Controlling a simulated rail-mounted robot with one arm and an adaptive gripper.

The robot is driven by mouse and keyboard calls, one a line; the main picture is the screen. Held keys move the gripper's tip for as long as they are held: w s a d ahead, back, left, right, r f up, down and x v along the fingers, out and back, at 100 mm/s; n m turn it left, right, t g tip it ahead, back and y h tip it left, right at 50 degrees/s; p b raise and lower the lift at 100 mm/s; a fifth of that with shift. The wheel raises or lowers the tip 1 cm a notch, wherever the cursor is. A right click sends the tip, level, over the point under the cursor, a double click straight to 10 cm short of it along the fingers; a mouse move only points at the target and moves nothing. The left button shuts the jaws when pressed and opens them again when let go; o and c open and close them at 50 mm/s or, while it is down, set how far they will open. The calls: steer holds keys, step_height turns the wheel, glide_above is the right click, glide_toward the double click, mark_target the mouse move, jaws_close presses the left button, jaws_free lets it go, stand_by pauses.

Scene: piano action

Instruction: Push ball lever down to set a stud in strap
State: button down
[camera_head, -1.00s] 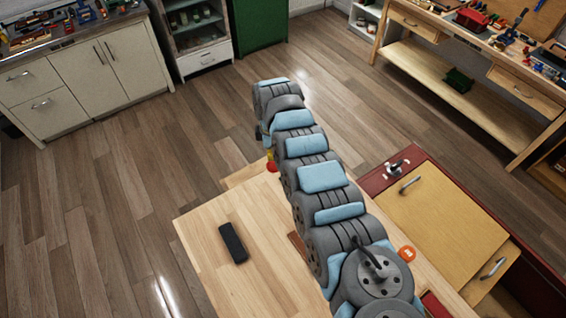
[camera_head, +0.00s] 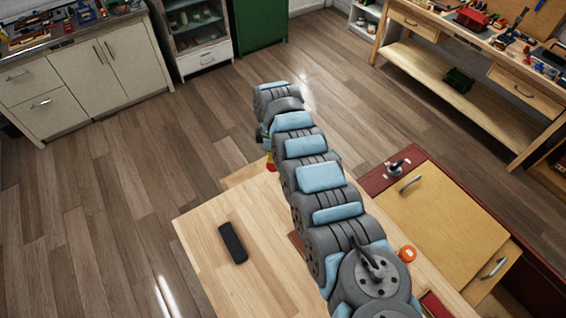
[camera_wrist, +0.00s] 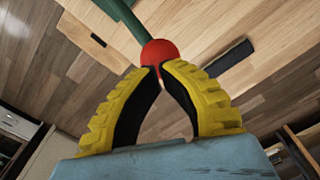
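In the wrist view a red ball (camera_wrist: 160,53) sits on the end of a dark green lever (camera_wrist: 122,18) that runs up to the left. My gripper (camera_wrist: 160,68) has yellow ridged fingers with black inner pads. Its fingertips meet at the near side of the ball and seem to touch it; the ball is not between the fingers. In the head view a bit of the red ball (camera_head: 272,167) shows beside my arm, with a yellow finger just above it. The strap and stud cannot be made out; my arm covers much of that area.
A black oblong object (camera_head: 232,242) lies on the light wooden bench top (camera_head: 200,225). An orange round object (camera_head: 407,254) is right of my arm. A red-edged cabinet with a yellow wooden top (camera_head: 435,220) stands at the right. Bare floor lies beyond the bench.

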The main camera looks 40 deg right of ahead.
mark_target(268, 168)
steer(key=shift+f, duration=0.7)
steer(key=shift+a+f, duration=0.1)
steer(key=shift+a, duration=0.05)
steer(key=shift+w+a+f, duration=0.15)
steer(key=shift+a+f, duration=0.3)
steer(key=shift+f, duration=0.4)
steer(key=shift+w+a+f, duration=0.1)
steer(key=shift+a+f, duration=0.4)
steer(key=shift+f, duration=0.3)
steer(key=shift+a+f+b, duration=0.35)
steer(key=shift+a+f, duration=0.05)
steer(key=shift+f, duration=0.4)
steer(key=shift+w+f, duration=0.1)
